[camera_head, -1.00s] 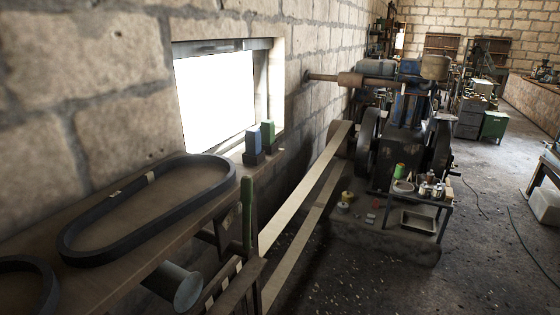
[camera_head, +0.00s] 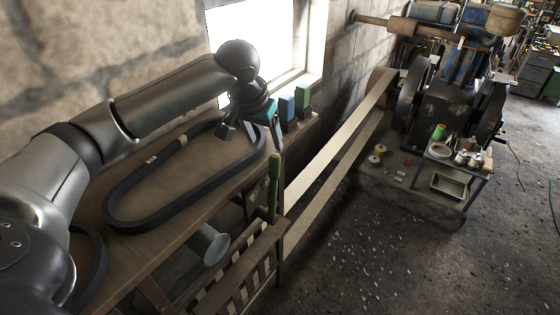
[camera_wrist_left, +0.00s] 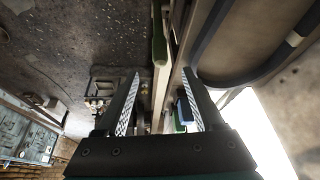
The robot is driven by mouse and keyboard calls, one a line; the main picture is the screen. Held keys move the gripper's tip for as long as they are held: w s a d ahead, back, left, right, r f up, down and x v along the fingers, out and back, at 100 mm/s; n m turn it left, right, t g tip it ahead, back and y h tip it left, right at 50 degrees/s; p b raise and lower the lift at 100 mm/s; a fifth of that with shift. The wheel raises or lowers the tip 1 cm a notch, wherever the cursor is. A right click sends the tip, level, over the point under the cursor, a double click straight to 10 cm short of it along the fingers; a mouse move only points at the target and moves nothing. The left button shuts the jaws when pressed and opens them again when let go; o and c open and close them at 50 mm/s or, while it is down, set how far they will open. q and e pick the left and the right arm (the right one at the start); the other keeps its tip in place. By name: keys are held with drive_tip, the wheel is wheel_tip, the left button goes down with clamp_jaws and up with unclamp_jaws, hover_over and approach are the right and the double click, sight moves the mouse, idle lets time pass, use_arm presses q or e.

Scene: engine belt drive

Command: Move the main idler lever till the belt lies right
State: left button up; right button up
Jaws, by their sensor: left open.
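The green-handled lever (camera_head: 274,180) stands upright at the front edge of the wooden bench; I take it as the main idler lever. The pale flat belt (camera_head: 338,140) runs in two strands from beside the slatted frame to the engine's wheel. Its near end is hidden. My left gripper (camera_head: 252,135) is open and empty, above the bench edge and apart from the lever, on its upper-left side. In the left wrist view, the green handle (camera_wrist_left: 159,40) shows beyond the open fingers, and the belt (camera_wrist_left: 160,92) shows between them. My right gripper is out of view.
A black belt loop (camera_head: 125,190) lies on the bench (camera_head: 190,205). Blue (camera_head: 286,108) and green (camera_head: 303,96) blocks stand by the window. A slatted frame (camera_head: 235,275) stands below the lever. The engine (camera_head: 450,95) is at the back right. Floor to the right is open.

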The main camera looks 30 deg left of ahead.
sight(274, 167)
use_arm(q)
drive_tip(key=x, duration=1.4)
drive_tip(key=shift+w+d+f, duration=0.1)
drive_tip(key=shift+w+f, duration=0.05)
drive_tip(key=shift+f, duration=0.15)
clamp_jaws()
idle(0.8)
